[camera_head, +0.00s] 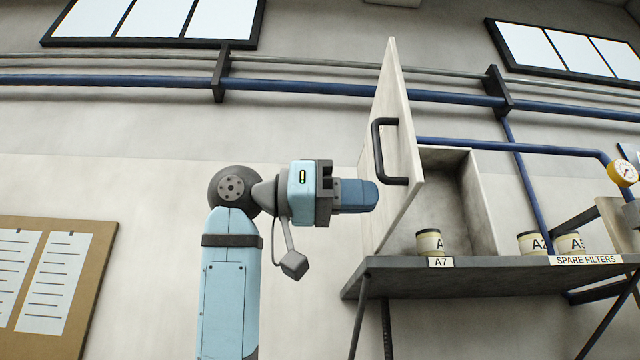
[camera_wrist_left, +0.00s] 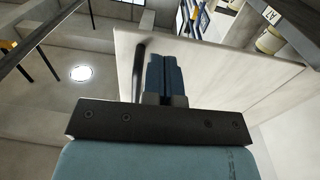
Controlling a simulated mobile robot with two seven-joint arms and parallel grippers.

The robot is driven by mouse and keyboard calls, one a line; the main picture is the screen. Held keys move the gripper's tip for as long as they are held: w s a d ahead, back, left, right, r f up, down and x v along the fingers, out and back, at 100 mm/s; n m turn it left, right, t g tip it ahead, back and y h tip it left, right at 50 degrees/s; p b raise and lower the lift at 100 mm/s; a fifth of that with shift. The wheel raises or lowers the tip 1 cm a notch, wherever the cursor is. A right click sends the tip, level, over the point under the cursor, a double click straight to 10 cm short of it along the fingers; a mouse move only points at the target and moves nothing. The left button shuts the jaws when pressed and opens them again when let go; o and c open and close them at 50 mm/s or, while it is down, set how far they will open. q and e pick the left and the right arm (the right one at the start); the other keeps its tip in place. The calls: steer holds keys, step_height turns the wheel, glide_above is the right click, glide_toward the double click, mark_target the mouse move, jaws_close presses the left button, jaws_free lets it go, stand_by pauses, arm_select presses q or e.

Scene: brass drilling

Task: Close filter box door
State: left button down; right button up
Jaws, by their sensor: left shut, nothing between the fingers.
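The filter box door (camera_head: 397,150) is a pale panel standing open on the left side of the filter box (camera_head: 478,205). It has a dark bar handle (camera_head: 377,150) on its outer face. My left gripper (camera_head: 374,195) is shut and empty, its blue fingers beside the lower part of the door near the handle. I cannot tell whether they touch. In the left wrist view the fingers (camera_wrist_left: 165,75) lie in front of the door panel (camera_wrist_left: 215,75), with the handle (camera_wrist_left: 139,70) just left of them. A filter can (camera_head: 430,242) stands in the box. My right gripper is not in view.
The box sits on a dark shelf (camera_head: 480,283) with labels A7 and SPARE FILTERS. More cans (camera_head: 532,243) stand to the right. Blue pipes (camera_head: 300,87) run along the wall behind. A notice board (camera_head: 50,285) hangs at the left.

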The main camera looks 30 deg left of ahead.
mark_target(404, 197)
arm_select(q)
steer(key=shift+p+x, duration=0.45)
steer(key=shift+x, duration=1.3)
steer(key=shift+d+t, duration=0.1)
steer(key=shift+t, duration=0.2)
